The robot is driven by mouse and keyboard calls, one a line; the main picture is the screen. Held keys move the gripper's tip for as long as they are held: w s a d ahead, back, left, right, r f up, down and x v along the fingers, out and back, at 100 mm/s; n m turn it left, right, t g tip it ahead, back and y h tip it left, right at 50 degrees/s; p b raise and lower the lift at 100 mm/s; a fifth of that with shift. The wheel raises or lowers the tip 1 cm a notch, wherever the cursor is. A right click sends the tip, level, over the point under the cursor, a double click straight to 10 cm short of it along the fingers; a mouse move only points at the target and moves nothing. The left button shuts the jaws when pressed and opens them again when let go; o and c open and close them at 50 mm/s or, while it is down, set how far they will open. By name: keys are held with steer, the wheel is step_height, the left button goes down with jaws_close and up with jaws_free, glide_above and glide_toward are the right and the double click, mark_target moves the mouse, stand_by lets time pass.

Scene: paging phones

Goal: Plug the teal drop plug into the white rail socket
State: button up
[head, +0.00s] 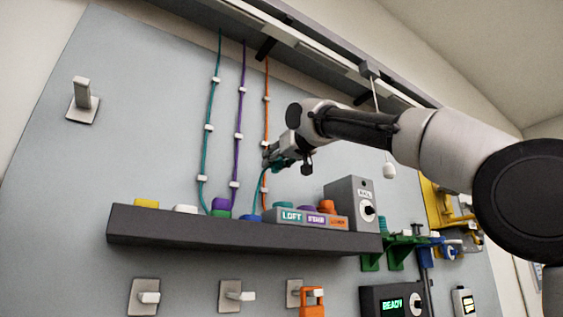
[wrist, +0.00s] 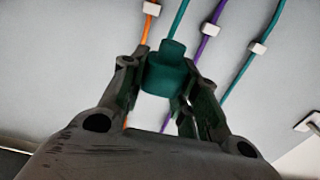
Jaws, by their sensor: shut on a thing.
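My gripper (head: 273,157) is shut on the teal drop plug (wrist: 166,75), which sits between its two fingers in the wrist view. In the head view the plug (head: 284,162) is small and partly covered by the fingers. It is in front of the wall panel, above the dark rail. A teal cord runs from the plug down towards the rail. The white rail socket (head: 185,209) is on the dark rail (head: 240,233), between the yellow and green ones, to the left of and below my gripper. Its opening cannot be made out.
Yellow (head: 146,203), green (head: 221,214) and blue (head: 250,218) sockets share the rail; a purple plug is over the green one. Teal, purple (head: 240,110) and orange (head: 266,100) cords hang on the wall. A labelled block (head: 305,218) and grey dial box (head: 350,200) stand right.

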steer(key=s+a, duration=0.6)
steer(key=a, duration=0.3)
steer(key=s+a, duration=0.7)
steer(key=a, duration=0.3)
stand_by(0.4)
